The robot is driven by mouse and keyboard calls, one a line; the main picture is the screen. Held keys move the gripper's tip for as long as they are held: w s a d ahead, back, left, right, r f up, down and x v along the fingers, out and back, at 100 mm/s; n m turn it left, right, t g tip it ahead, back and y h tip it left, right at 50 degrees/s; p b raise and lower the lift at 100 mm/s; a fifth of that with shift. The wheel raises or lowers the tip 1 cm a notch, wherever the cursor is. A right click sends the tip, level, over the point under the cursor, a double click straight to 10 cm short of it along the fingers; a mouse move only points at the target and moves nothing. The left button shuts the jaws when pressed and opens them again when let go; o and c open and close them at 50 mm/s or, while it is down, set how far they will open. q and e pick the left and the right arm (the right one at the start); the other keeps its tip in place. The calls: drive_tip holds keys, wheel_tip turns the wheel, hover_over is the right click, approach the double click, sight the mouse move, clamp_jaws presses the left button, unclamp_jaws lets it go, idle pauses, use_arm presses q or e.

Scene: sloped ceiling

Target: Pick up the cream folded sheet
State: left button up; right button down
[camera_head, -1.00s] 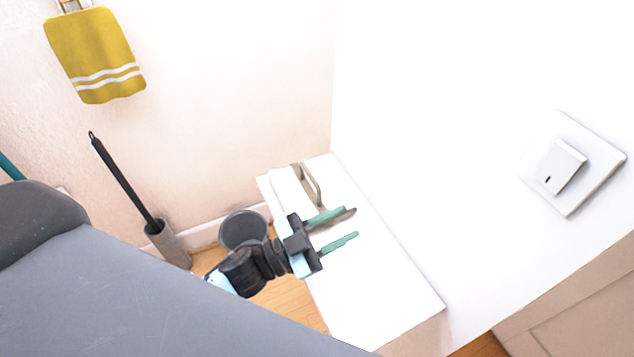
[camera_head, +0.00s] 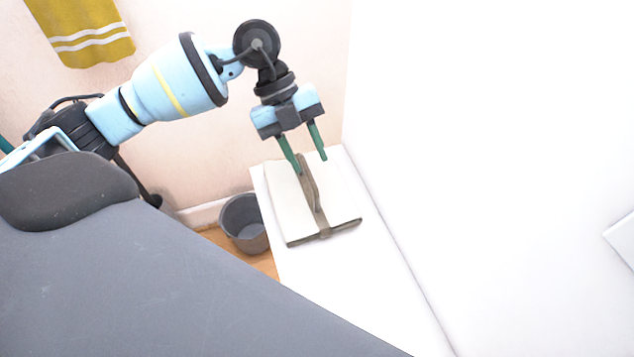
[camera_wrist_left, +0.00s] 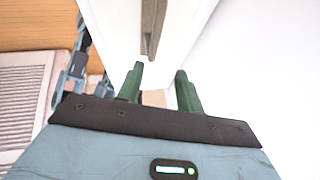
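The cream folded sheet (camera_head: 286,212) lies flat on the white ledge (camera_head: 365,290), with a brown band or strap across its middle. In the left wrist view the sheet (camera_wrist_left: 112,22) shows ahead of the fingers, with the brown strip running down it. My left gripper (camera_head: 311,165) is open and empty, its green fingers pointing down at the far end of the sheet. One fingertip overlaps the strap in the head view; whether it touches cannot be told. In the left wrist view the open fingers (camera_wrist_left: 158,73) are apart with nothing between them. My right gripper is not in view.
A grey bin (camera_head: 244,224) stands on the wooden floor left of the ledge. A yellow towel (camera_head: 84,30) hangs on the wall at upper left. A white wall rises close along the ledge's right side. The near part of the ledge is bare.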

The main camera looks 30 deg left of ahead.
sight(308, 171)
use_arm(q)
drive_tip(key=shift+n+y, duration=0.3)
drive_tip(key=shift+y, duration=0.4)
drive_tip(key=shift+w+d+f, duration=0.1)
drive_tip(key=shift+d+f, duration=0.05)
drive_tip(key=shift+f, duration=1.45)
drive_tip(key=shift+d+f, duration=0.1)
drive_tip(key=shift+f, duration=1.45)
drive_tip(key=shift+c, duration=0.2)
clamp_jaws()
drive_tip(key=shift+r, duration=0.1)
